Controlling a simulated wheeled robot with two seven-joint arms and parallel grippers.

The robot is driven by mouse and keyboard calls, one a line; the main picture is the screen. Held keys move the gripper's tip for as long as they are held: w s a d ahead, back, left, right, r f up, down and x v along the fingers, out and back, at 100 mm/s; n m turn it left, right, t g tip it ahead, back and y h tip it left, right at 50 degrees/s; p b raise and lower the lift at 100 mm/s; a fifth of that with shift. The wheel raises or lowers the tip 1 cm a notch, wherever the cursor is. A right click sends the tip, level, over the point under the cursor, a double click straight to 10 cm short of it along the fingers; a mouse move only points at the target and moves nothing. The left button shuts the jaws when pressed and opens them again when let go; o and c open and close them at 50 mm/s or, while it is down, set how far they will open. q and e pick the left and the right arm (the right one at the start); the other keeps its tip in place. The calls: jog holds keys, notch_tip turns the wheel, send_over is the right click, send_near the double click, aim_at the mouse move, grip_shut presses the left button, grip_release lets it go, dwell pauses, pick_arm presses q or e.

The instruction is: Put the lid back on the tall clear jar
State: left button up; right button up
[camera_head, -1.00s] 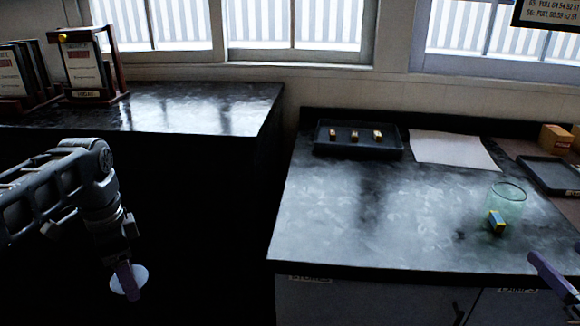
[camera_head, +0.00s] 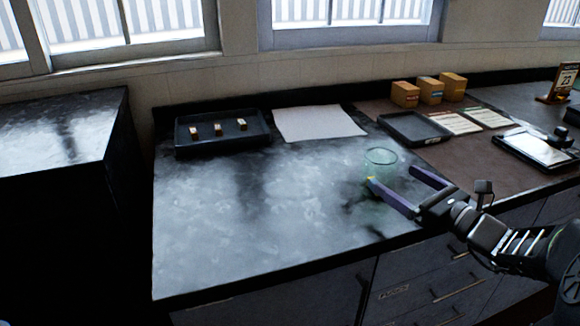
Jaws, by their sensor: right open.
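The tall clear jar (camera_head: 380,158) is a greenish see-through cylinder standing upright and uncovered on the dark worktop (camera_head: 250,240), near its right front part. A small yellow bit (camera_head: 371,180) shows low at the jar, partly hidden by a finger. My right gripper (camera_head: 392,177) is open, with purple fingers. Its near finger crosses in front of the jar's lower part and its other finger is to the jar's right. I cannot tell whether either touches the glass. My left gripper and the lid are out of view.
A black tray (camera_head: 165,142) with three small blocks and a white sheet (camera_head: 318,123) lie at the back. The worktop left of the jar is clear.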

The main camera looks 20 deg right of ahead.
aim_at(393, 177)
jog(key=x, duration=0.5)
jog(key=shift+w, duration=0.1)
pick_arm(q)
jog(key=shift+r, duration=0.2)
pick_arm(e)
jog(key=shift+x, duration=2.6)
jog(key=shift+a, duration=0.1)
jog(key=shift+c, duration=0.4)
jog(key=shift+r, duration=0.1)
jog(key=c, duration=1.9)
pick_arm(q)
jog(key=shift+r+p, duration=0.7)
jog(key=shift+p, duration=0.25)
pick_arm(e)
jog(key=shift+o, duration=0.2)
notch_tip(393, 177, up, 10)
